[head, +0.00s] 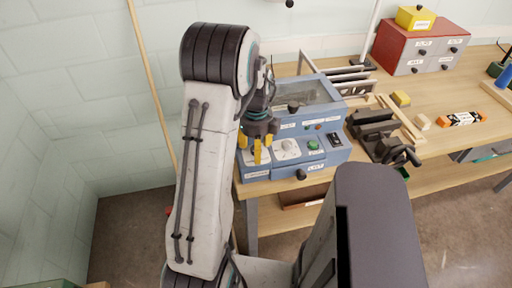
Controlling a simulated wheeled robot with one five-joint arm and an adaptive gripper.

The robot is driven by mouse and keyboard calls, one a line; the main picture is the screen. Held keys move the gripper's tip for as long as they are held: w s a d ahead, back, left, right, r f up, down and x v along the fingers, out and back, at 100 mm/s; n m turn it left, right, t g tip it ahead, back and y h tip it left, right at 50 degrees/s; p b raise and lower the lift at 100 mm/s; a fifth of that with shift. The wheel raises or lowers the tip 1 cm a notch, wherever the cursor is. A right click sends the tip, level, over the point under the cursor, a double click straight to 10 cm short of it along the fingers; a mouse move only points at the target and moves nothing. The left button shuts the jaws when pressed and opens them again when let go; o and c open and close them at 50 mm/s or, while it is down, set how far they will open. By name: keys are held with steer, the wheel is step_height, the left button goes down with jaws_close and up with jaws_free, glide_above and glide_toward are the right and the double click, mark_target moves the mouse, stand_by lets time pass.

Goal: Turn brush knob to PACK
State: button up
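A blue machine (305,95) stands on the wooden bench with a sloped control panel at its front. The panel carries a pale round dial knob (287,147), a green button (313,145) and a black knob (301,174) low on the front face. The labels are too small to read, so I cannot tell which knob is the brush knob or where PACK is. My gripper (257,148) points down over the panel's left part, just left of the pale dial. Its yellow fingertips are spread apart with nothing visible between them. Part of the panel's left side is hidden behind it.
A black clamp-like device (378,135) stands right of the machine. A red and grey drawer cabinet (420,47) stands at the back. Thin rods and frames rise behind the machine.

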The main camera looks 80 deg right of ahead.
steer(key=shift+c, duration=0.4)
jaws_close()
steer(key=shift+n+b, duration=0.55)
steer(key=shift+n, duration=0.95)
steer(key=shift+o, duration=0.4)
jaws_free()
step_height(320, 180, up, 12)
steer(key=shift+f, duration=0.1)
